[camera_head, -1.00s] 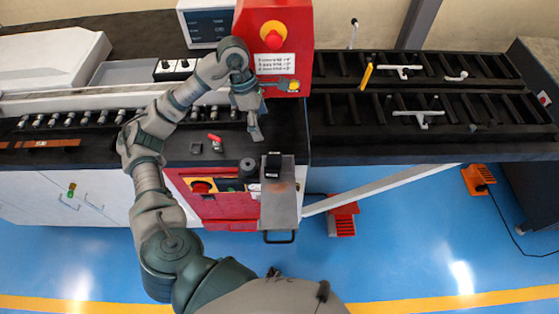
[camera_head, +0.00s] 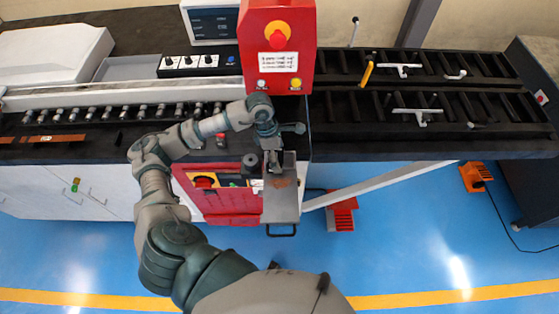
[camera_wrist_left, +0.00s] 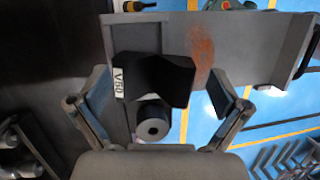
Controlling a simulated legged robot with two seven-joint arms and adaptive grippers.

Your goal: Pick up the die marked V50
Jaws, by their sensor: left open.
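The black die marked V50 (camera_wrist_left: 160,78) shows in the left wrist view, with a V-shaped notch and a white V50 label on its left end. It rests on the grey metal tray (camera_wrist_left: 236,45), which sticks out from the red machine and also shows in the head view (camera_head: 283,205). My left gripper (camera_wrist_left: 158,85) is open, its two fingers spread on either side of the die with gaps. In the head view my left gripper (camera_head: 274,160) is over the inner end of the tray and hides most of the die. My right gripper is not in view.
A black cylinder (camera_wrist_left: 152,122) stands close beside the die. The red control box (camera_head: 277,45) rises behind my arm. A red-handled piece (camera_head: 221,139) is on the bench. Roller racks (camera_head: 430,100) fill the right side. Blue floor lies beyond the tray.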

